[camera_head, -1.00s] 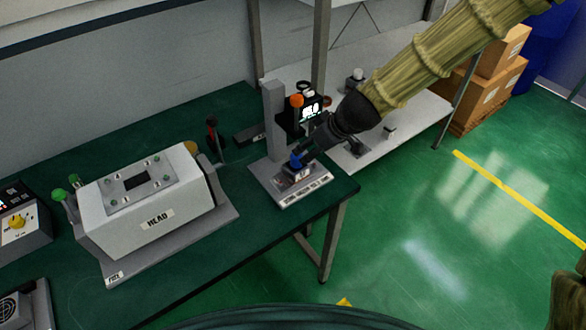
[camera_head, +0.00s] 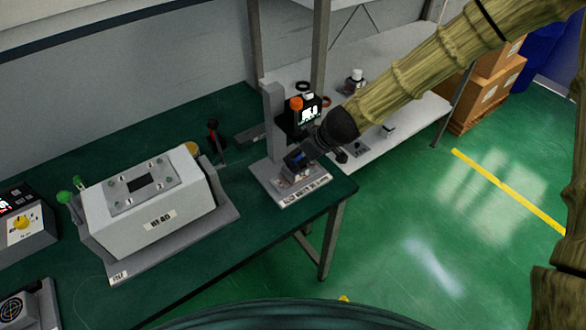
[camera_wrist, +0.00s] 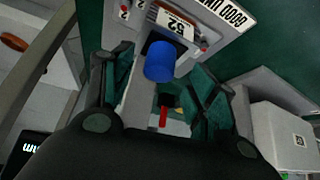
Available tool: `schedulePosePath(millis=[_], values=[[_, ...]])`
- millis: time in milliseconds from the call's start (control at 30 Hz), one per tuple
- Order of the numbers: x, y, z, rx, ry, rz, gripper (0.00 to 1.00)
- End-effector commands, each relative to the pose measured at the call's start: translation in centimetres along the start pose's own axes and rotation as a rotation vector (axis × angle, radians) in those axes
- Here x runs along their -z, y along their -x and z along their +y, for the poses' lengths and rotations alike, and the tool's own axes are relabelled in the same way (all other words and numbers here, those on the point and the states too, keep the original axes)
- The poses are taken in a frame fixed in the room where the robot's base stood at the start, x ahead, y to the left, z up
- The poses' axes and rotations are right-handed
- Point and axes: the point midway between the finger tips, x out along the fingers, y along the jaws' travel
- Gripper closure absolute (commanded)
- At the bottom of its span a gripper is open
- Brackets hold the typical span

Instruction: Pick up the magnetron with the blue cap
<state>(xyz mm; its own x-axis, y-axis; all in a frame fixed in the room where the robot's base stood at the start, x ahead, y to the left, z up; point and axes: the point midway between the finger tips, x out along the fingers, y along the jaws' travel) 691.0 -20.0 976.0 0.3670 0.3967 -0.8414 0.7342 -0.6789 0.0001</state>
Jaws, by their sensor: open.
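The magnetron's blue cap (camera_wrist: 160,62) shows near the middle of the wrist view. Its body below the cap is mostly hidden. In the head view the blue cap (camera_head: 297,158) is largely covered by my gripper (camera_head: 300,160), at the grey stand (camera_head: 273,115) on the green table's right end. In the wrist view my gripper (camera_wrist: 163,80) is open, with one dark finger left of the cap and one right of it. I cannot tell whether a finger touches the magnetron.
A white box marked HEAD (camera_head: 150,215) stands left of the stand on the green table (camera_head: 235,262). A black device with an orange knob (camera_head: 304,110) is just behind my gripper. A white shelf (camera_head: 415,110) lies behind right. Open floor (camera_head: 420,230) is at right.

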Motion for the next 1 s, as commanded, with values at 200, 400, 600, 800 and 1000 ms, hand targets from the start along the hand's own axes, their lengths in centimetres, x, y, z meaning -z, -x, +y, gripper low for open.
schedulePosePath(millis=[200,400,600,800,1000], values=[[0.0,-1.2,0.0,0.0,-0.001,0.0,0.42],[0.0,-1.5,0.0,0.0,0.0,0.0,0.42],[0.0,-1.5,0.0,0.0,0.0,0.0,0.51],[0.0,-1.5,0.0,0.0,0.0,0.0,0.87],[0.0,-1.5,-0.1,0.001,0.0,0.0,1.0]])
